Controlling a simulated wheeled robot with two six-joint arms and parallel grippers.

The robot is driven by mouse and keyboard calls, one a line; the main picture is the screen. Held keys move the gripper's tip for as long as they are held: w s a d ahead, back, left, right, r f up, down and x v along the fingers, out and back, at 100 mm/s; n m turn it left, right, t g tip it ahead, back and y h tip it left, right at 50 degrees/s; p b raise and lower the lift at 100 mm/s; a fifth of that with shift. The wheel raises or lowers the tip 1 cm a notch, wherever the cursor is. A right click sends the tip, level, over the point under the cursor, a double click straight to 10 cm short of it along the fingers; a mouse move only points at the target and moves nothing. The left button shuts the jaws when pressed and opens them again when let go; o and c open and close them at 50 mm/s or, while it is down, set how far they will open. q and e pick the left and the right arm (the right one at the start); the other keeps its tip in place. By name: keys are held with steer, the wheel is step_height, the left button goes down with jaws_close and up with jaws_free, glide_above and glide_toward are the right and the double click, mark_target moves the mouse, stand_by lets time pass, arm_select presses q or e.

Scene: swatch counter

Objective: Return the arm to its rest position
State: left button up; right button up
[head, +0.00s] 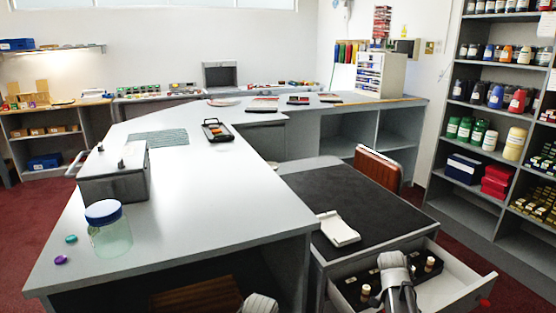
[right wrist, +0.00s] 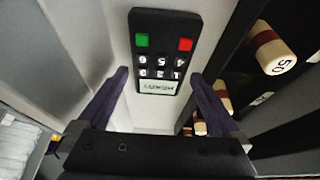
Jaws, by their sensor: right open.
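My right arm (head: 394,268) reaches down over the open drawer (head: 463,279) at the bottom right of the head view. My right gripper (right wrist: 160,80) is open, with its two dark fingers spread and nothing held between them. Just beyond the fingertips in the right wrist view is a black keypad (right wrist: 166,50) with a green and a red button, number keys and a small display. It lies on a light grey surface. My left gripper is not in view.
Cylinders with pale ends, one marked 50 (right wrist: 277,57), sit in a black tray beside the fingers. The drawer walls are close. A dark-topped cabinet (head: 372,205) holds a white pad (head: 338,229). A blue-lidded jar (head: 109,240) and grey box (head: 113,181) stand on the counter.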

step_height(320, 180, up, 11)
steer(key=n+p, duration=0.1)
steer(key=p, duration=0.9)
